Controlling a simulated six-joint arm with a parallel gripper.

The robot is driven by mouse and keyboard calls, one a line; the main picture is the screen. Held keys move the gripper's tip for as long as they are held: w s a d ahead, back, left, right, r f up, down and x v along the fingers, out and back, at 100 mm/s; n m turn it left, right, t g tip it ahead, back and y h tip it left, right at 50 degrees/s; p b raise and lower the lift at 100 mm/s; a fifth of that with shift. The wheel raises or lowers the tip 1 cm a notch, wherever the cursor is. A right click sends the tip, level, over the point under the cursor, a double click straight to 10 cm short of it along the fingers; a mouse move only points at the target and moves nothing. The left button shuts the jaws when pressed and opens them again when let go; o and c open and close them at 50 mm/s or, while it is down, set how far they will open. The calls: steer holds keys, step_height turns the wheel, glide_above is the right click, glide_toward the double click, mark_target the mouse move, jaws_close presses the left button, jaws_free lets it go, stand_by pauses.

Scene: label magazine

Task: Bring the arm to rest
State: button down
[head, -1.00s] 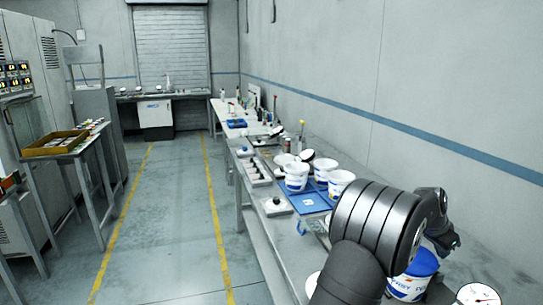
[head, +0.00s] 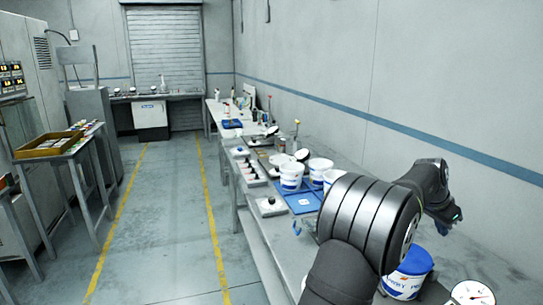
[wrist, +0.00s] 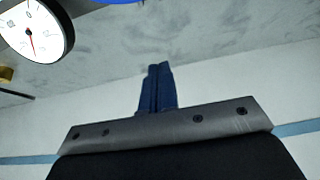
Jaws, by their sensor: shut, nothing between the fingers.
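My gripper (wrist: 157,70) shows in the wrist view with its two blue fingers pressed together and nothing between them. In the head view its end (head: 449,222) is at the right, beyond my dark arm links, above and behind a white bucket with blue on it (head: 407,277). A gap shows between the gripper and that bucket. The arm hides part of the bench and some of what stands on it.
A round dial (head: 472,294) is at the lower right, also in the wrist view (wrist: 32,30). More white buckets (head: 291,176) stand by a blue mat (head: 306,200) on the bench. The wall (head: 480,115) runs along the right. The floor aisle (head: 165,215) is clear.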

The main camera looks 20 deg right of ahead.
steer(key=shift+w+a+r+h, duration=0.15)
steer(key=shift+a+h, duration=0.2)
steer(key=shift+a, duration=0.55)
steer(key=shift+s+a+r+h, duration=0.1)
steer(key=shift+a+r+h, duration=0.15)
steer(key=shift+a, duration=0.7)
steer(key=shift+w+a+r+h, duration=0.1)
steer(key=shift+a+h, duration=0.3)
steer(key=shift+a, duration=0.5)
steer(key=shift+d+f, duration=0.15)
steer(key=shift+f, duration=0.1)
steer(key=shift+d+f, duration=0.75)
steer(key=shift+d, duration=0.25)
